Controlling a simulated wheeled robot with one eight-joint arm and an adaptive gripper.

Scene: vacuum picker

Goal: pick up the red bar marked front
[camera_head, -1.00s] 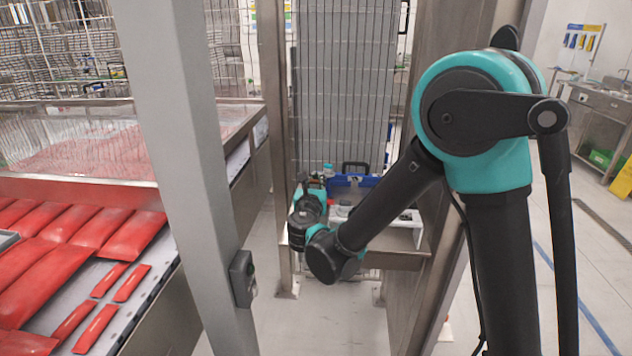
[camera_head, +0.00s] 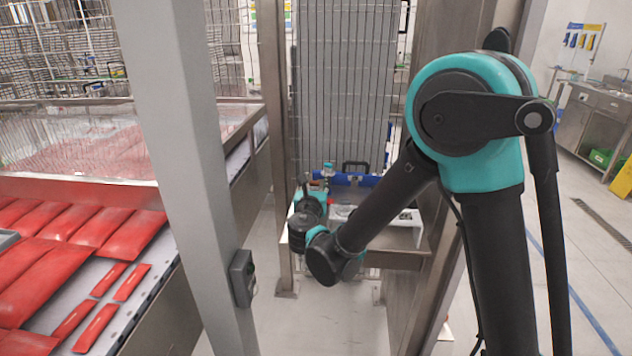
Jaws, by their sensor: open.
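Several small red bars lie on the grey conveyor bed at the lower left: two farther back, a left one (camera_head: 108,279) and a right one (camera_head: 131,282), and two nearer, a left one (camera_head: 73,319) and a right one (camera_head: 97,328). I cannot read a mark on any of them, so I cannot tell which is marked front. My gripper (camera_head: 305,192) is at the far end of my arm, mid-picture, well to the right of the bars and apart from them. It is open; its fingers are small and partly hidden by the wrist.
Larger red packs (camera_head: 45,275) cover the bed behind and left of the bars. A grey post (camera_head: 185,150) stands between the bed and my arm. A steel table with a white stand (camera_head: 412,237) and a blue bin is behind my wrist. Floor at right is open.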

